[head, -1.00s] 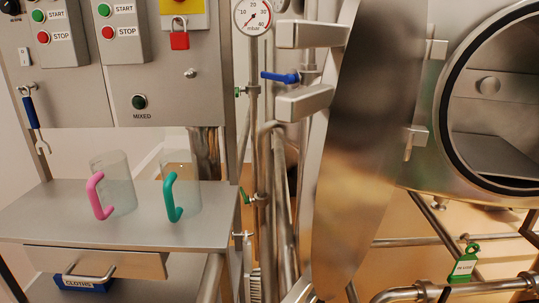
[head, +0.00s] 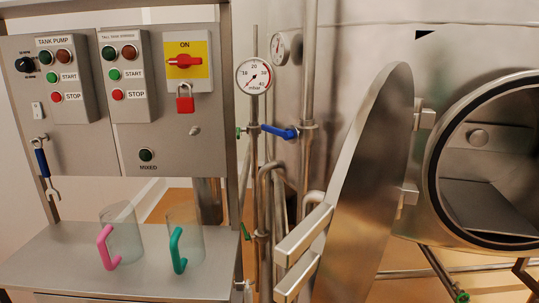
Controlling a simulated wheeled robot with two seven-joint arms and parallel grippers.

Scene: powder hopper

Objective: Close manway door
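The round steel manway door (head: 372,170) stands wide open on its hinge side, seen at a steep angle left of the manway opening (head: 485,150). The opening has a black seal and is uncovered. My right gripper is not in view.
A control panel (head: 90,140) hangs at the left above a steel table (head: 50,262) with two clear jugs, one pink-handled (head: 125,240) and one green-handled (head: 190,240). Upright pipes with a blue valve lever (head: 278,132) and gauge (head: 253,76) stand behind the fingers.

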